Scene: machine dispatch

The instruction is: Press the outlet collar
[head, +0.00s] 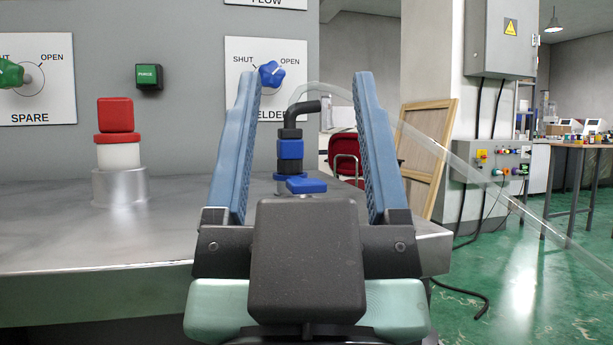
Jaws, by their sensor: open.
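A clear hose (420,131) runs from the elbow to the right. My gripper (306,82) is open and empty, its two blue fingers apart on either side of the fitting in the picture. I cannot tell how far the fingertips are from it in depth.
The metal bench (60,228) holds a red-capped white post (119,155) at left. The grey panel behind carries a blue knob (271,74), a green knob (10,73) and a green button (149,75). Right of the bench is open green floor.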

